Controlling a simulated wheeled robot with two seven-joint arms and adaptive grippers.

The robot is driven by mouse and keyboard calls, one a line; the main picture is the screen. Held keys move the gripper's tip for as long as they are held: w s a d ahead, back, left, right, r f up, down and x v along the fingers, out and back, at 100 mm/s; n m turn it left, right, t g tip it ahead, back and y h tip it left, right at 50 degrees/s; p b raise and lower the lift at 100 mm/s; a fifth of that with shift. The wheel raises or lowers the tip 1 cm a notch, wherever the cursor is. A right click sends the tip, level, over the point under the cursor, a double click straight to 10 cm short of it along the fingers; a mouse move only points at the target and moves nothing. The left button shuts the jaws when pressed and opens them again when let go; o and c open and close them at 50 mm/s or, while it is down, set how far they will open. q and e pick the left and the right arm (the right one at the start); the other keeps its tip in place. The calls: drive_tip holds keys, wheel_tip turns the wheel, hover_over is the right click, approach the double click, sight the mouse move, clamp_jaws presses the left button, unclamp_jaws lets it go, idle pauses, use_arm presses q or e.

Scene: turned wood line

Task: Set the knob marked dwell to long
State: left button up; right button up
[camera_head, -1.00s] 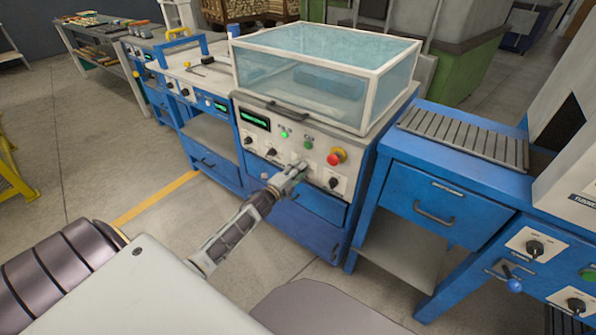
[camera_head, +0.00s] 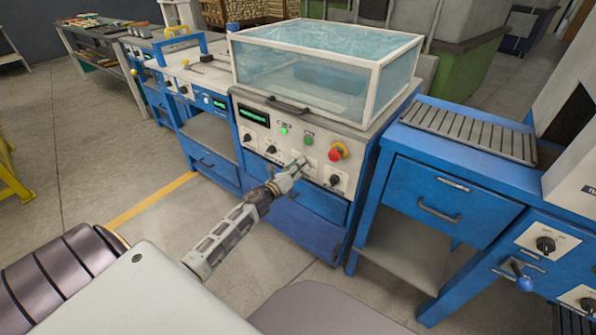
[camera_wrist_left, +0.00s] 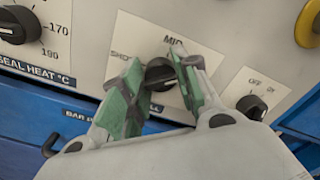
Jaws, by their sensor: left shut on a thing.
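The dwell knob (camera_wrist_left: 160,74) is a black round knob on a pale plate in the left wrist view. "MID" is printed above it and "SHO" at its left; the fingers cover the rest of the scale and most of the lower label, which ends in "LL". My left gripper (camera_wrist_left: 158,70) has its green-padded fingers on both sides of this knob and is shut on it. In the head view my left gripper (camera_head: 298,166) reaches the front panel (camera_head: 290,150) of the machine and hides the knob. My right gripper is not in view.
The seal heat knob (camera_wrist_left: 18,25) is close at left, and an off/on knob (camera_wrist_left: 251,106) close at right. A red stop button (camera_head: 335,155) sits above on the panel. A clear-sided cover (camera_head: 310,75) tops the machine. A blue bench (camera_head: 430,200) stands at right.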

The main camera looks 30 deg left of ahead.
use_arm(q)
drive_tip(key=shift+d+f+m+b, duration=0.1)
drive_tip(key=shift+m+b, duration=1.4)
drive_tip(key=shift+m, duration=2.4)
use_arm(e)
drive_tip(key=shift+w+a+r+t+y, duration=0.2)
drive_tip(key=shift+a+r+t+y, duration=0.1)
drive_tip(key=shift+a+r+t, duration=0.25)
use_arm(q)
drive_tip(key=o, duration=1)
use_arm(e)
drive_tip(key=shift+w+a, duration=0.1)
use_arm(q)
drive_tip(key=shift+s, duration=0.15)
drive_tip(key=shift+s+a, duration=0.15)
drive_tip(key=shift+s, duration=1.8)
drive_tip(key=shift+s+a, duration=0.2)
drive_tip(key=shift+s, duration=1.75)
drive_tip(key=shift+s+a, duration=0.15)
drive_tip(key=shift+s, duration=1.8)
